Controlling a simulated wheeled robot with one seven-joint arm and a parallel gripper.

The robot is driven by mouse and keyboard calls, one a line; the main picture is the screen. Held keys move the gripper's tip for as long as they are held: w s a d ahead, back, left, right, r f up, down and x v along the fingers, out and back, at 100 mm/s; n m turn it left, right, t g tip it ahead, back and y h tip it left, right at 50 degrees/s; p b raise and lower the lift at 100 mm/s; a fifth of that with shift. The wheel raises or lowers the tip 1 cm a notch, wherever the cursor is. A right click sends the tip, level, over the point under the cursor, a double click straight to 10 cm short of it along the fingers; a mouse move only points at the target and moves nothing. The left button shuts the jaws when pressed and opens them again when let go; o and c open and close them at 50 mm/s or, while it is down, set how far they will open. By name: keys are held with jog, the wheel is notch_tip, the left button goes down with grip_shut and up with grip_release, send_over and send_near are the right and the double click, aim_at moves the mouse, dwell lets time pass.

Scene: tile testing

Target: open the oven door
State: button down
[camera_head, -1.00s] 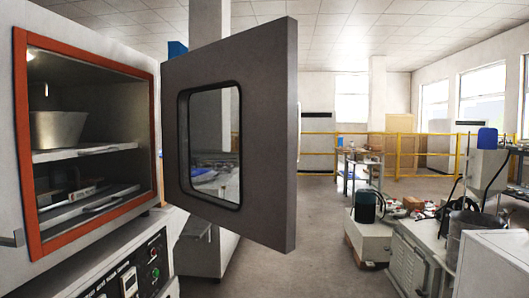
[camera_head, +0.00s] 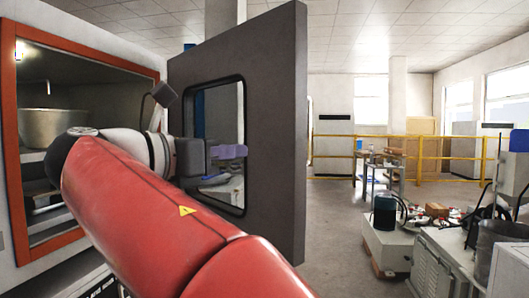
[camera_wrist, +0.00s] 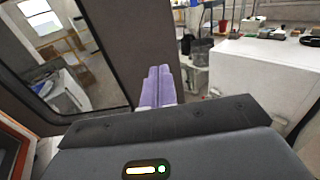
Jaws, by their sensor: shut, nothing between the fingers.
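The oven (camera_head: 88,50) stands at the left with an orange-red frame around its open chamber. Its grey door (camera_head: 277,140), with a dark-rimmed window, stands swung out wide to the right of the opening. In the head view my gripper (camera_head: 230,152) is in front of the door's window, on the side facing the chamber. In the wrist view its purple fingers (camera_wrist: 158,85) are shut together with nothing between them, close to the grey door (camera_wrist: 125,25). I cannot tell whether they touch it. My red arm hides part of the chamber.
A metal pot (camera_head: 52,122) stands on a shelf in the oven. A white cabinet (camera_head: 515,262) and a low bench with equipment (camera_head: 435,250) are at the right. Open floor (camera_head: 335,205) lies beyond the door. A yellow railing (camera_head: 420,158) crosses the back.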

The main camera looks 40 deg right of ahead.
aim_at(282, 148)
jog(key=d, duration=0.9)
jog(key=shift+w, duration=0.25)
